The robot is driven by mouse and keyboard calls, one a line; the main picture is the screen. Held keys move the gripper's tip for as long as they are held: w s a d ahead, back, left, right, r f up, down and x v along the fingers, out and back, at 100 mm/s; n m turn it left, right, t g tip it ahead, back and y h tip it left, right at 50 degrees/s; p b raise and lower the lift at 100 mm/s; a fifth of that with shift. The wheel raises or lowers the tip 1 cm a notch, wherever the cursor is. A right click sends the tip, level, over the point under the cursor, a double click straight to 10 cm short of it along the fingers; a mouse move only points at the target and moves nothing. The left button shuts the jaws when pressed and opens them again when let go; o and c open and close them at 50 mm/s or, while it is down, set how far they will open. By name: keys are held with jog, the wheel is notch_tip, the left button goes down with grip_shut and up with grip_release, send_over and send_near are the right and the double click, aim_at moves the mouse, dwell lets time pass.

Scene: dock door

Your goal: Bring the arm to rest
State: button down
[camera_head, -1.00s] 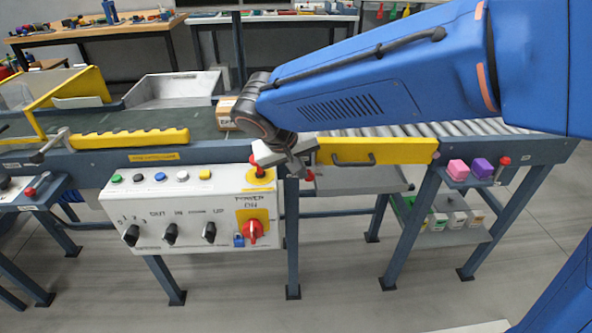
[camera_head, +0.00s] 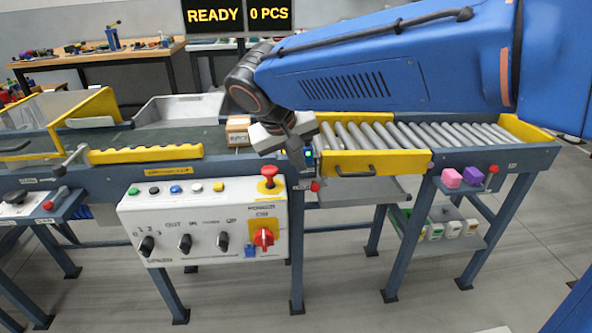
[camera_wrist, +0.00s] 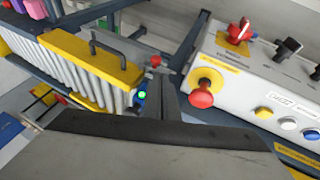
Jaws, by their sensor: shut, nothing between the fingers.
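My blue arm (camera_head: 370,75) reaches in from the upper right of the head view. My gripper (camera_head: 287,143) hangs at its end, shut and empty, in front of the conveyor and just above the control panel (camera_head: 205,262). The red emergency stop button (camera_head: 269,176) on the panel stands just below and left of the gripper. In the wrist view the gripper (camera_wrist: 165,98) points toward the gap between the roller conveyor and the panel. The red button (camera_wrist: 202,92) shows close to its right, apart from it as far as I can tell.
A yellow gate with a handle (camera_head: 375,163) fronts the rollers (camera_head: 400,135), right of the gripper. A cardboard box (camera_head: 238,131) stands on the belt behind. A display (camera_head: 238,16) reads READY and 0 PCS. Pink (camera_head: 452,178) and purple blocks (camera_head: 473,175) sit at right. Floor in front is open.

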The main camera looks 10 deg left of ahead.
jog(key=shift+d, duration=0.1)
jog(key=s+d+f+m+g+y, duration=0.1)
jog(key=s+d, duration=0.2)
jog(key=d, duration=0.8)
jog(key=s+d+f+m, duration=0.1)
jog(key=s+d, duration=0.2)
jog(key=d, duration=0.9)
jog(key=s+d+f+m, duration=0.1)
jog(key=s+d+f, duration=0.3)
jog(key=s+d, duration=0.2)
jog(key=s+d+f+m+y, duration=0.1)
jog(key=s+d+f, duration=0.3)
jog(key=s+d, duration=0.2)
jog(key=s, duration=0.2)
jog(key=shift+s+t, duration=0.3)
jog(key=shift+s, duration=0.05)
jog(key=shift+d, duration=0.1)
